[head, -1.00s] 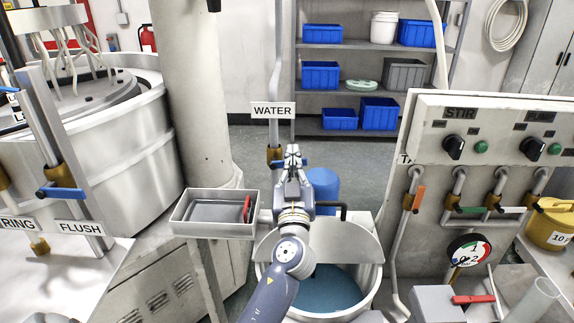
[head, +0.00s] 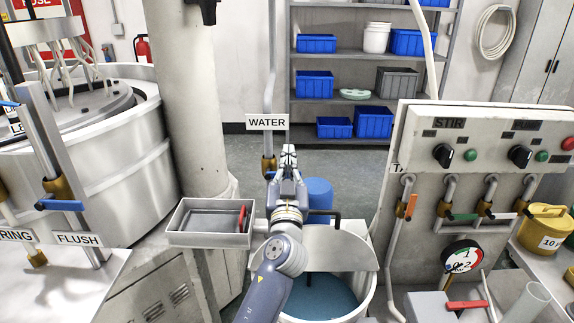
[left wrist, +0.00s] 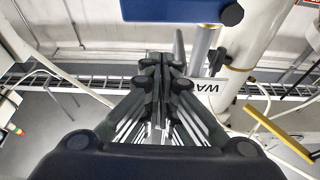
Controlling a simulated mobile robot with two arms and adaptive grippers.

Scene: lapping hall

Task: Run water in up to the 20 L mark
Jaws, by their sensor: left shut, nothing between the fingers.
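The WATER sign (head: 267,122) hangs on a thin upright pipe with a brass valve (head: 268,165). My left gripper (head: 288,152) is shut and empty, just right of the valve in the head view. In the left wrist view its fingers (left wrist: 165,68) are together. A blue bar (left wrist: 175,9) with a round end crosses the top there, beside the pipe and apart from the fingertips. The tub (head: 370,300) below holds blue liquid (head: 318,296) under a half lid (head: 345,248). Its volume marks are not visible. My right gripper is not in view.
A tray (head: 210,239) with a red-handled item stands left of my arm. A blue drum (head: 319,192) stands behind it. A control panel (head: 480,130) with knobs and valves is at right. The FLUSH valve's blue lever (head: 60,205) is at left. Shelves stand behind.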

